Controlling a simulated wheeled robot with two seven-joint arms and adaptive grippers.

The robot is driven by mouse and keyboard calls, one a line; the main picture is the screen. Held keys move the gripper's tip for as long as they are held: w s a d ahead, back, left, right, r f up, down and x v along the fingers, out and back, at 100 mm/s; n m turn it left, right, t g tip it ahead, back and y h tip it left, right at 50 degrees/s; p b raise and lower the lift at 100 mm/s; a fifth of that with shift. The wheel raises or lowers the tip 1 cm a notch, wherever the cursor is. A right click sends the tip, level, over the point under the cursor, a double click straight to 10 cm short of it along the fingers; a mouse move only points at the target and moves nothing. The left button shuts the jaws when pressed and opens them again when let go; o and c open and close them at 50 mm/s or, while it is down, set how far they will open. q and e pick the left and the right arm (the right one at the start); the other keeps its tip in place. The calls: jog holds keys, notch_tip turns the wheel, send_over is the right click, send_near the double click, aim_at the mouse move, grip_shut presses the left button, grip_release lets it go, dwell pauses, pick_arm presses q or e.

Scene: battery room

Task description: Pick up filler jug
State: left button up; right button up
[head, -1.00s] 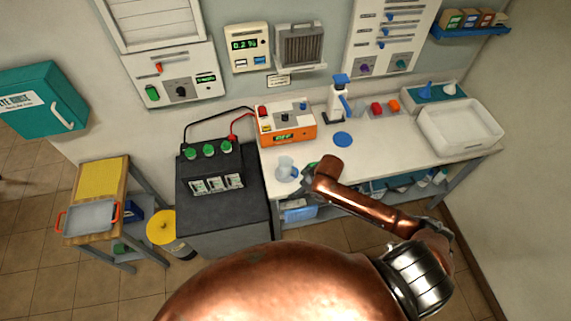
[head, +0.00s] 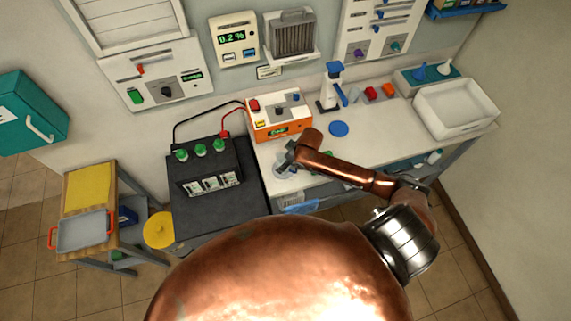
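The filler jug (head: 280,172), pale and translucent, stands on the left end of the white bench, just right of the black battery. My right arm reaches in from the right. Its gripper (head: 288,158) is at the jug and covers much of its upper right part. The fingers are small and dark here, so I cannot tell whether they are open, touching the jug or shut on it. My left gripper is out of view.
An orange charger (head: 282,122) stands behind the jug, with cables to the black battery (head: 211,170). A blue disc (head: 339,129), a white pump bottle (head: 329,92) and a white tray (head: 455,110) are further right. The bench middle is mostly clear.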

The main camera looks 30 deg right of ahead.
jog(key=x, duration=0.2)
jog(key=shift+w+f, duration=0.15)
jog(key=shift+f, duration=0.05)
jog(key=c, duration=1.2)
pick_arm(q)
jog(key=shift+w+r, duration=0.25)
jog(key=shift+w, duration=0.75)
pick_arm(e)
jog(key=shift+c, duration=0.5)
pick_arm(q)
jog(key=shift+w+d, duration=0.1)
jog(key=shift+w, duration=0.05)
